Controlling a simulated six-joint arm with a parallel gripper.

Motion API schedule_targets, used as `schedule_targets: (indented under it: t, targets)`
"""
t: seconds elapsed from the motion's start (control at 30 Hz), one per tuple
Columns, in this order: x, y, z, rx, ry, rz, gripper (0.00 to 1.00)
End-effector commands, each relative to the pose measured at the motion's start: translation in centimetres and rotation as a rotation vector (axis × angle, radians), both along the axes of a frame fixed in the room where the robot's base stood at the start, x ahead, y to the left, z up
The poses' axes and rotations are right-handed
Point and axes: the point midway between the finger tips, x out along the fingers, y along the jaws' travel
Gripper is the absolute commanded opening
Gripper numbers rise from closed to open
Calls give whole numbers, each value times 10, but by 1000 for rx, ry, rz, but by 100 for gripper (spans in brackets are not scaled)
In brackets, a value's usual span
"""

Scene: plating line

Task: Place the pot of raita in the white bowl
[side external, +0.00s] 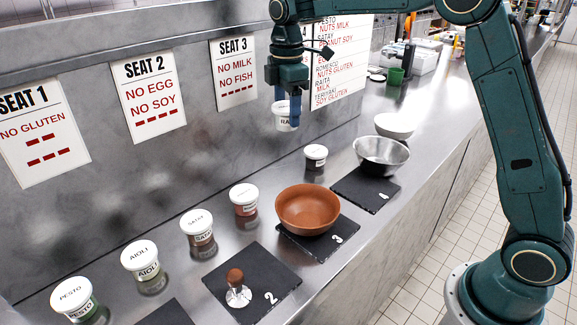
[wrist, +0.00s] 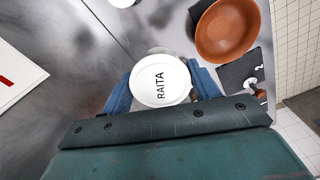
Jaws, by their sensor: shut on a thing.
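The pot of raita (side external: 284,122) is white with a lid marked RAITA, which faces the camera in the wrist view (wrist: 160,80). My gripper (side external: 291,110) is shut on it, with blue fingers on either side, and holds it in the air near the back wall. The white bowl (side external: 394,124) stands on the counter at the right in the side view, just beyond the metal bowl. It looks empty, though its inside is only partly seen. It is to the right of my gripper and lower, and is not in the wrist view.
A metal bowl (side external: 382,152) stands by slate 4 (side external: 362,190), and a brown bowl (side external: 308,207) on slate 3 (side external: 330,246). A small pot (side external: 316,155) stands below my gripper. Several lidded pots line the wall. Slate 2 (side external: 265,270) bears a small brown-topped metal item (side external: 238,292).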

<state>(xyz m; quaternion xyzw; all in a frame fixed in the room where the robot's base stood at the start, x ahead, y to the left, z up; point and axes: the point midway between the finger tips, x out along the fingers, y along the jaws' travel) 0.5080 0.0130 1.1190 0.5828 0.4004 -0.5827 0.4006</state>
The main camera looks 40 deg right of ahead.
Motion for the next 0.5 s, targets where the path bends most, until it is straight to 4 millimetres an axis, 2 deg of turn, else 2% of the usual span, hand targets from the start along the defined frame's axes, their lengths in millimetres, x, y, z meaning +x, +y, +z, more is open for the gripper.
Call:
schedule_targets:
  t: [0.5]
  targets:
    - [-12,-7,-32,0,1,-584,36]
